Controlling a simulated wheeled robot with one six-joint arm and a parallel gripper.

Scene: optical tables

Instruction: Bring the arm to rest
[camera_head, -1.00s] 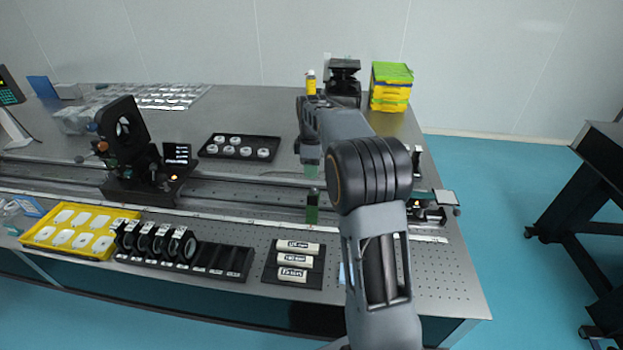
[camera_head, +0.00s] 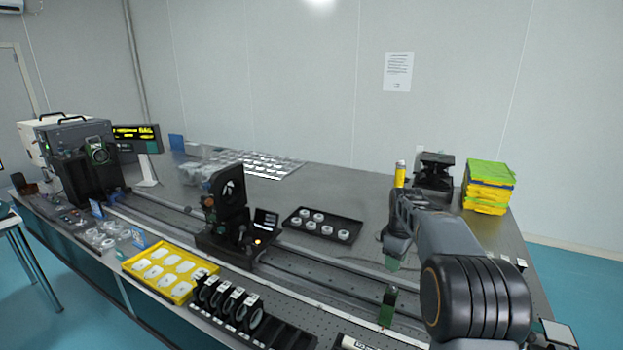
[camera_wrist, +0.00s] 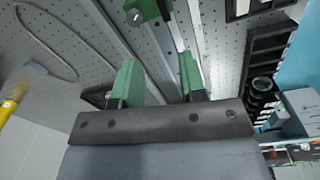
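My arm reaches over the right part of the optical table (camera_head: 335,180) in the head view, with its large dark joint nearest the camera. Beyond the fingers lie the rail (camera_wrist: 188,30) and a green block (camera_wrist: 148,10). In the head view a green block (camera_head: 388,305) stands on the rail, close to the gripper and apart from it.
A black tray of white rings (camera_head: 322,225), a yellow tray (camera_head: 170,270) and a black mount (camera_head: 232,215) stand left of the arm. A yellow bottle (camera_head: 400,174) and a yellow-green stack (camera_head: 488,187) stand behind. Open floor (camera_head: 580,275) lies at right.

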